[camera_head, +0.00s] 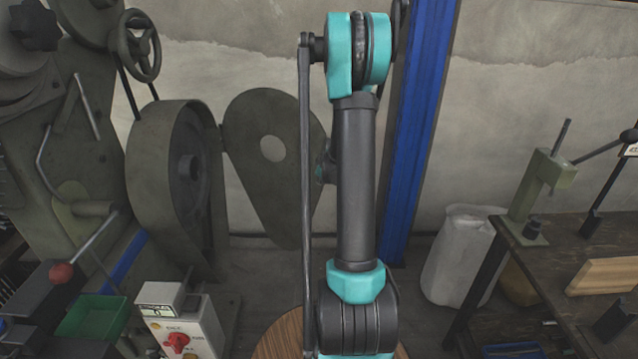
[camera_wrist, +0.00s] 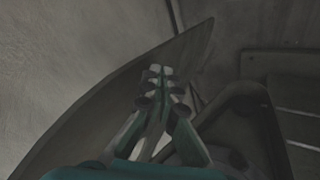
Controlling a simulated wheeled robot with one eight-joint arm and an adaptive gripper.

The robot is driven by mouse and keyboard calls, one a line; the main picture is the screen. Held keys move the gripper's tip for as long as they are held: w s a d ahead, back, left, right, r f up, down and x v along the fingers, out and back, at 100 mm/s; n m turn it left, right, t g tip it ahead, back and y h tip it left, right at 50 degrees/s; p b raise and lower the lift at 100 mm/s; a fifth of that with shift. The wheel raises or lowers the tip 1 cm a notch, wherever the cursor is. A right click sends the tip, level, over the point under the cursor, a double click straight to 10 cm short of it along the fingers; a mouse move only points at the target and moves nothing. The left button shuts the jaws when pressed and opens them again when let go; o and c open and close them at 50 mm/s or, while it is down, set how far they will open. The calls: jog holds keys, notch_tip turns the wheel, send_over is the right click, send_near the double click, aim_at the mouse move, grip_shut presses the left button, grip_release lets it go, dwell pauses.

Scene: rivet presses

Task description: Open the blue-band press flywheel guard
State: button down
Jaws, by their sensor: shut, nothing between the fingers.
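The press (camera_head: 75,150) stands at the left of the head view, with a blue strip (camera_head: 125,262) low on its side. Its teardrop flywheel housing (camera_head: 150,165) is uncovered and shows the dark wheel (camera_head: 188,170) inside. The guard (camera_head: 255,125), a flat olive plate with a round hole, stands swung out to the right of the housing. My arm hides its right edge. In the wrist view my gripper (camera_wrist: 160,73) is shut and empty, between a curved plate, apparently the guard (camera_wrist: 95,110), and the housing's rim (camera_wrist: 235,100). Contact cannot be told. My gripper is hidden in the head view.
A handwheel (camera_head: 137,45) is above the housing. A control box (camera_head: 185,325) and green bin (camera_head: 90,318) stand low in front. A blue post (camera_head: 415,130) rises behind my arm. A white sack (camera_head: 458,255) and a workbench (camera_head: 575,255) are at the right.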

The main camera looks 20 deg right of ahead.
jog(key=shift+w+d, duration=0.15)
jog(key=shift+d, duration=0.05)
jog(key=w+d+n+y, duration=0.1)
jog(key=w+d+n, duration=0.1)
jog(key=w+d, duration=0.3)
jog(key=w+d+n+y, duration=0.2)
jog(key=w+d, duration=0.3)
jog(key=w, duration=0.5)
jog(key=shift+d+n, duration=0.3)
